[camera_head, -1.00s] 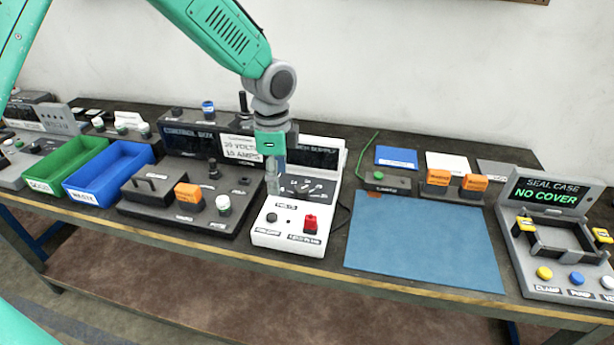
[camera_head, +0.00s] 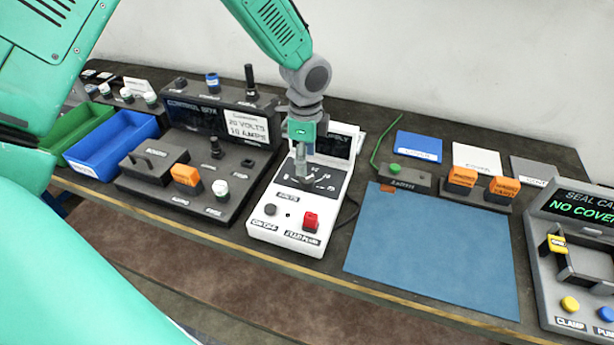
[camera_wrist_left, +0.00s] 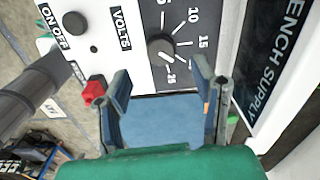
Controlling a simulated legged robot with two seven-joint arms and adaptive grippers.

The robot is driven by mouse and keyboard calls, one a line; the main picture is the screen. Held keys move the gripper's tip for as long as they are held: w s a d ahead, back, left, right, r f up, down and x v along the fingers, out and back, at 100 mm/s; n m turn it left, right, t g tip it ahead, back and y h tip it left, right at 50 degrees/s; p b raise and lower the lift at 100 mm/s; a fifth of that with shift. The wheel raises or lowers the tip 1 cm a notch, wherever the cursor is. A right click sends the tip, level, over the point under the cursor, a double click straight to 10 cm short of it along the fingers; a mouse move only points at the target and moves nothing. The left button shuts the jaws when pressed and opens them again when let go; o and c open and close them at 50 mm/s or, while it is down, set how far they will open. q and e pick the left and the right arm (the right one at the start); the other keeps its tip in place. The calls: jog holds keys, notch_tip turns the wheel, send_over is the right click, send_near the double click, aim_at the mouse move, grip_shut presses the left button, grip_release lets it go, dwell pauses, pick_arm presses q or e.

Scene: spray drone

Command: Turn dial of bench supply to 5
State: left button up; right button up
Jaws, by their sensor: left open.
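The bench supply (camera_head: 262,228) is a white box with a dark dial plate, an ON/OFF button, a red part and a display at its back. In the left wrist view its dial (camera_wrist_left: 160,47) is a dark round knob on a black scale with white marks and numbers. My left gripper (camera_head: 302,178) is over the dial plate and hides the dial in the head view. In the left wrist view the left gripper (camera_wrist_left: 160,80) is open, with the dial beyond and between its fingers. I cannot tell whether they touch it. My right gripper is not in view.
The control box (camera_head: 225,205) with its levers and buttons stands close on the left, beside a blue bin (camera_head: 105,160). A blue mat (camera_head: 430,250) lies on the right, with the seal case unit (camera_head: 560,290) beyond it. A green button box (camera_head: 404,178) stands behind the mat.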

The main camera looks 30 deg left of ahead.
aim_at(307, 178)
pick_arm(q)
jog(key=f, duration=0.5)
jog(key=shift+w+f, duration=0.15)
jog(key=shift+w, duration=0.05)
jog(key=shift+d+f, duration=0.15)
jog(key=shift+f, duration=0.7)
jog(key=c, duration=1.1)
